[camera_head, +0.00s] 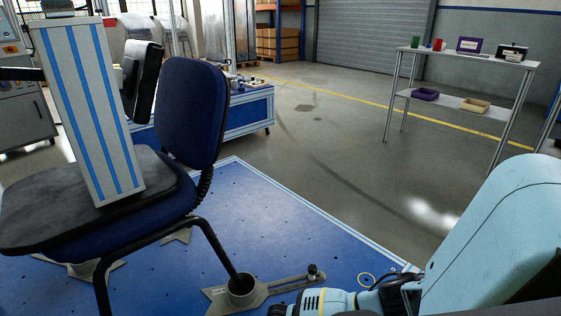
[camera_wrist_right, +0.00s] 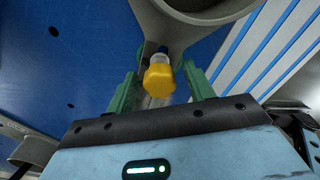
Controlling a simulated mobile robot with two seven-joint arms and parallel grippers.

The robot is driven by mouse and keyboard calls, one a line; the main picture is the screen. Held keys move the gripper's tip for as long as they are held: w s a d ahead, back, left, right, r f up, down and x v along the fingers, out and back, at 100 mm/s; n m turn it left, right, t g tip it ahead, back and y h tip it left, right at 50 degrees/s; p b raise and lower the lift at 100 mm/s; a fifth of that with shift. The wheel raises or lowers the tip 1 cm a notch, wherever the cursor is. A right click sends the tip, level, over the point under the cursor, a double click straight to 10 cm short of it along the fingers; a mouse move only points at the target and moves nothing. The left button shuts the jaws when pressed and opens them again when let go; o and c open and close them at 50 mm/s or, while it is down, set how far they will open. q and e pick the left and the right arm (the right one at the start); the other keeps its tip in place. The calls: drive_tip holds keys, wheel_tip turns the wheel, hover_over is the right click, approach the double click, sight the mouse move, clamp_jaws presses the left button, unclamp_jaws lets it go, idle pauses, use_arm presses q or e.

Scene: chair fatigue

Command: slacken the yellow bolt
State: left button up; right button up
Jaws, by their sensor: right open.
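The yellow bolt (camera_wrist_right: 158,79) shows in the right wrist view, its head in front of the grey metal clamp (camera_wrist_right: 190,32). My right gripper (camera_wrist_right: 159,70) is open, with one green finger on each side of the bolt head. A gap shows on the right side; whether the left finger touches the bolt is unclear. In the head view my right arm (camera_head: 495,240) comes in from the right and its gripper is low at the bottom edge, partly cut off. The yellow bolt cannot be made out there. My left gripper is not in view.
A blue chair (camera_head: 188,110) stands on the blue platform (camera_head: 290,225), with a striped block (camera_head: 85,110) on its seat. One chair leg sits in a grey floor clamp (camera_head: 222,298) with a slotted arm. A shelf (camera_head: 465,104) stands at the back right. Open floor lies between.

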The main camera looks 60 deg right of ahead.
drive_tip(key=m+p, duration=0.1)
drive_tip(key=m, duration=0.2)
drive_tip(key=shift+m, duration=0.5)
drive_tip(key=shift+m+p, duration=0.4)
drive_tip(key=shift+m, duration=1.6)
drive_tip(key=c, duration=0.6)
